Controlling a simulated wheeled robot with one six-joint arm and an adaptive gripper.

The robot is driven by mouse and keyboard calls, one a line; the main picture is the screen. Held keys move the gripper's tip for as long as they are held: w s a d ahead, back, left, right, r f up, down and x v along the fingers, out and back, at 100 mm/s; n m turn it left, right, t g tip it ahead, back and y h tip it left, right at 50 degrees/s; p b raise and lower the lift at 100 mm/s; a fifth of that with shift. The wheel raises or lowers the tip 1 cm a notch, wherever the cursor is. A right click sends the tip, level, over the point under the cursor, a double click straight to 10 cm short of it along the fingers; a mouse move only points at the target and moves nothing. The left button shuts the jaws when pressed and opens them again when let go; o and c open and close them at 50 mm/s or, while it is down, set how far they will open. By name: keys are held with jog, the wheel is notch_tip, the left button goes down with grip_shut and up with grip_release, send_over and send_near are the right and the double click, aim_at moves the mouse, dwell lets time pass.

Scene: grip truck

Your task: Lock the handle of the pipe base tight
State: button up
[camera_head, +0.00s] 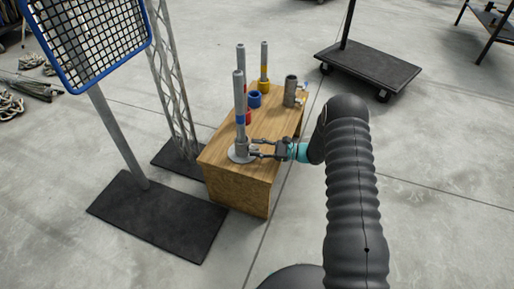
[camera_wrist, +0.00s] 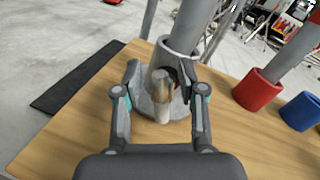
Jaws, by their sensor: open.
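The pipe base (camera_head: 240,155) is a grey round foot with a collar at the near end of a wooden table, with a grey pipe (camera_head: 239,95) standing upright in it. In the wrist view the pipe base (camera_wrist: 177,103) is straight ahead. Its handle (camera_wrist: 162,90), a short metallic piece on the near side of the collar, shows between my fingers. My gripper (camera_head: 256,149) reaches in from the right at the base's height. In the wrist view my gripper (camera_wrist: 160,88) is open, one finger on each side of the handle. I cannot tell whether either finger touches it.
The wooden table (camera_head: 220,158) also carries a red holder (camera_wrist: 257,90), a blue holder (camera_wrist: 300,112), a yellow holder (camera_head: 263,84) and a grey cylinder (camera_head: 290,90). A blue-framed mesh panel (camera_head: 92,40) and a lattice post (camera_head: 172,80) stand left. A black cart (camera_head: 367,70) stands back right.

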grip_shut()
jog(key=shift+f+m+b, duration=0.1)
jog(key=shift+m+b, duration=0.2)
jog(key=shift+w+d+m+b, duration=0.1)
jog(key=shift+m+b, duration=0.25)
jog(key=shift+m, duration=0.15)
jog(key=shift+w+d+m+t+y+b, duration=0.15)
jog(key=shift+m+y+b, duration=0.1)
jog(key=shift+m, duration=0.5)
jog(key=shift+w+a+m+t+y+b, duration=0.15)
jog(key=shift+m+b, duration=0.15)
jog(key=shift+m, duration=0.5)
jog(key=shift+d+m+t+y+b, duration=0.1)
jog(key=shift+m+y+b, duration=0.15)
jog(key=shift+m, duration=0.5)
